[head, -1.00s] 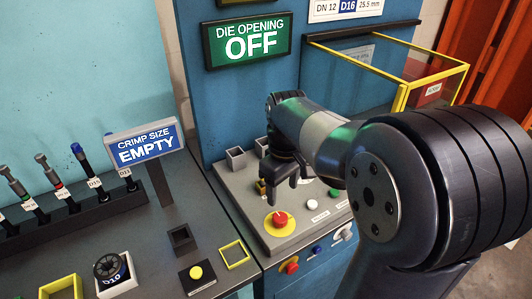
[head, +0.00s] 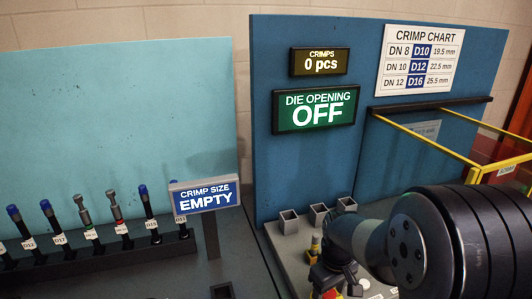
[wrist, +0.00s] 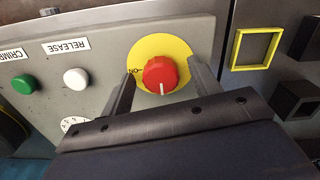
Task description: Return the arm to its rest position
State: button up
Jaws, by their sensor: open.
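My gripper (wrist: 162,68) is open, its two dark fingers one on each side of a red rotary knob (wrist: 160,74) on a yellow disc (wrist: 146,45) in the wrist view. The fingers look apart from the knob, with nothing held between them. In the head view my gripper (head: 335,283) points down at the control panel, near the bottom edge. My arm reaches in from the right and hides part of the panel.
A green button (wrist: 25,84) and a white button (wrist: 76,79) sit beside the knob, with a yellow square frame (wrist: 252,48) opposite. The sign post "CRIMP SIZE EMPTY" (head: 205,197) stands left of the arm. A yellow-edged guard (head: 425,137) is at right. The "DIE OPENING OFF" display (head: 317,111) hangs behind.

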dwell(0.3)
notch_tip(320, 180, up, 11)
notch_tip(320, 180, down, 11)
jog(key=shift+f, duration=0.1)
jog(key=m, duration=0.4)
jog(key=shift+m, duration=0.3)
jog(key=m, duration=0.3)
jog(key=shift+a+m, duration=0.1)
jog(key=shift+m, duration=0.3)
jog(key=m, duration=0.4)
jog(key=shift+m, duration=0.4)
jog(key=m, duration=0.4)
jog(key=shift+w+a+p, duration=0.1)
jog(key=shift+p, duration=0.25)
jog(key=shift+r, duration=1.3)
